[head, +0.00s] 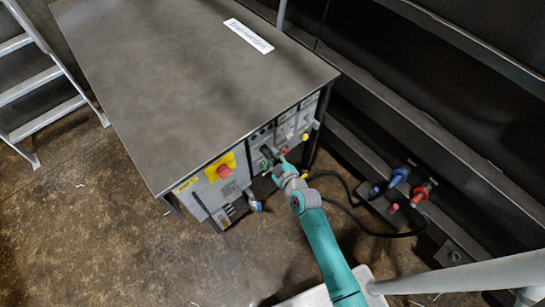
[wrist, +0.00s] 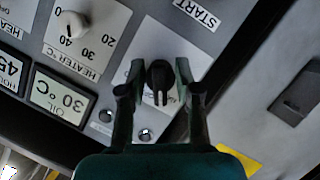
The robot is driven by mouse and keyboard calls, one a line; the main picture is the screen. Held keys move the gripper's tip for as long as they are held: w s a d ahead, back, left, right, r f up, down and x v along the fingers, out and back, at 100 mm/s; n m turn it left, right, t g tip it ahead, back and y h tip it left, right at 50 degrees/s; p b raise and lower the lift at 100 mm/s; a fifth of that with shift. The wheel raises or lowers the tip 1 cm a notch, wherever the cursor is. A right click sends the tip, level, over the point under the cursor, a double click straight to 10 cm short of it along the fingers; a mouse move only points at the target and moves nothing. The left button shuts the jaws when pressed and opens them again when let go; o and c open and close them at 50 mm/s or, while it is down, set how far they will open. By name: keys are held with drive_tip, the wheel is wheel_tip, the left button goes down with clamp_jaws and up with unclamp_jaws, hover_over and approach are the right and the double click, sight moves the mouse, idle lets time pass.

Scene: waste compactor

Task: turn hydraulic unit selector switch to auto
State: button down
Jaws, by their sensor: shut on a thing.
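The black selector switch (wrist: 160,80) sits on a light plate in the wrist view, with its pointer toward the bottom of the picture. My gripper (wrist: 158,88) has one finger on each side of the knob and is shut on it. Two small round holes or lamps show on the plate below the knob; any position labels there cannot be read. In the head view my gripper (head: 277,164) reaches the front panel of the hydraulic unit (head: 200,80), and the knob is too small to make out.
A white heater dial (wrist: 72,25) and an oil display (wrist: 60,100) sit left of the switch. A red emergency button (head: 224,171) on yellow is left of my gripper. Cables and red and blue valves (head: 420,195) lie to the right. A ladder (head: 40,85) stands far left.

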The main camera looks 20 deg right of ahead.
drive_tip(key=m+g+y, duration=0.1)
drive_tip(key=m+y, duration=0.1)
drive_tip(key=m, duration=0.1)
drive_tip(key=m+y, duration=0.1)
drive_tip(key=m, duration=0.1)
drive_tip(key=shift+m+g+y, duration=0.3)
drive_tip(key=shift+m+y, duration=0.9)
drive_tip(key=shift+m, duration=0.3)
drive_tip(key=shift+a+m+y, duration=0.1)
drive_tip(key=shift+m+y, duration=0.7)
drive_tip(key=shift+m, duration=0.5)
drive_tip(key=c, duration=1.2)
unclamp_jaws()
